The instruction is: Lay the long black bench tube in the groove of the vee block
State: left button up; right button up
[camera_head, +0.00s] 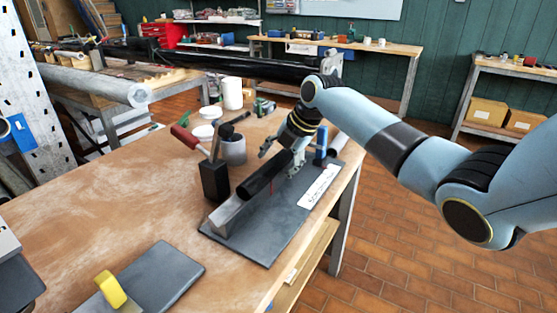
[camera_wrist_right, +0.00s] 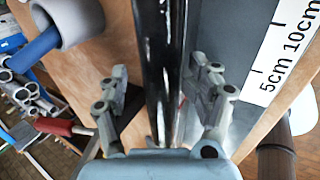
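The long black bench tube (camera_head: 266,176) slants over the grey vee block (camera_head: 234,209) on a dark mat. Its near end is over the block's far part; I cannot tell whether it is fully seated in the groove. My right gripper (camera_head: 284,156) is at the tube's far part, coming from above. In the right wrist view the tube (camera_wrist_right: 160,60) runs between the spread fingers of the gripper (camera_wrist_right: 160,98), with gaps on both sides, so the gripper is open. The tube's far end is partly hidden by the gripper. My left gripper is not in view.
A black tool holder (camera_head: 215,181) and a grey cup (camera_head: 233,149) stand left of the tube. A blue upright piece (camera_head: 321,145) stands right of the gripper. The dark mat (camera_head: 262,243) carries a white scale label (camera_head: 318,187). The bench's left middle is clear.

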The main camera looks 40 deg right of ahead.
jog(key=v, duration=1.2)
jog(key=shift+f, duration=0.15)
